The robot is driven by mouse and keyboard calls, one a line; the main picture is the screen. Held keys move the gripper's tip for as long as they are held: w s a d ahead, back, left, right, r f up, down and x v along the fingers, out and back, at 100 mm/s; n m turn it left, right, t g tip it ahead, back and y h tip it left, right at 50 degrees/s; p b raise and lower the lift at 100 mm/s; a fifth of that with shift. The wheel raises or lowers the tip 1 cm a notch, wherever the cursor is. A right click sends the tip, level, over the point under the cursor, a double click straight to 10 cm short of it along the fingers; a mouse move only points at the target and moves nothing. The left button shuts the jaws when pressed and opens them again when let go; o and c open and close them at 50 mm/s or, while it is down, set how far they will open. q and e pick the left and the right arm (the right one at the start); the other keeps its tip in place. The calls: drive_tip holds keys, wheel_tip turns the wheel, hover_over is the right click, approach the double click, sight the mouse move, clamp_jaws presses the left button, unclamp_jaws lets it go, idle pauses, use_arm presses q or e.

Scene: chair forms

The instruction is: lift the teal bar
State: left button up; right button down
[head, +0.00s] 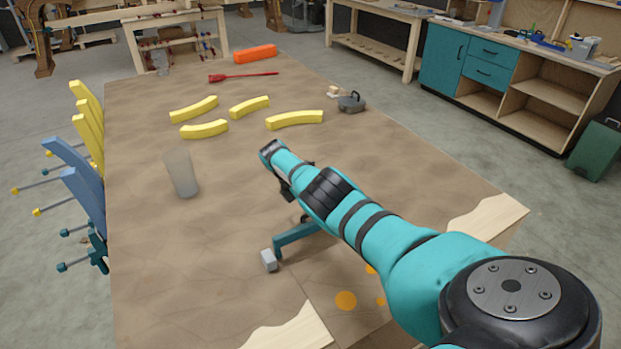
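A teal bar (296,235) with a pale grey block at its near left end lies low over the tabletop, near the middle of the head view. Its right part passes behind my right arm, so its full length is hidden. My teal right arm comes in from the lower right and reaches over it toward the far left. The dark end of that arm, at my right gripper (271,151), is beyond and above the bar. Its fingers are too small and turned away to read. I cannot tell whether anything touches the bar. My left gripper is not in view.
The brown-covered table (140,130) holds several curved yellow pieces (295,120), a frosted cup (181,173), a red tool (243,77), an orange block (255,54) and a dark round object (351,102). The table's left front is clear.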

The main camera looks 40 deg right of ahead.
drive_tip(key=shift+w+d+r, duration=0.15)
drive_tip(key=shift+w+r, duration=0.1)
drive_tip(key=shift+r, duration=0.05)
drive_tip(key=c, duration=1.7)
unclamp_jaws()
drive_tip(key=shift+o, duration=0.5)
drive_tip(key=shift+f, duration=0.2)
wheel_tip(320, 180, up, 8)
drive_tip(key=shift+r, duration=0.15)
drive_tip(key=shift+w+r, duration=0.1)
drive_tip(key=shift+r, duration=0.7)
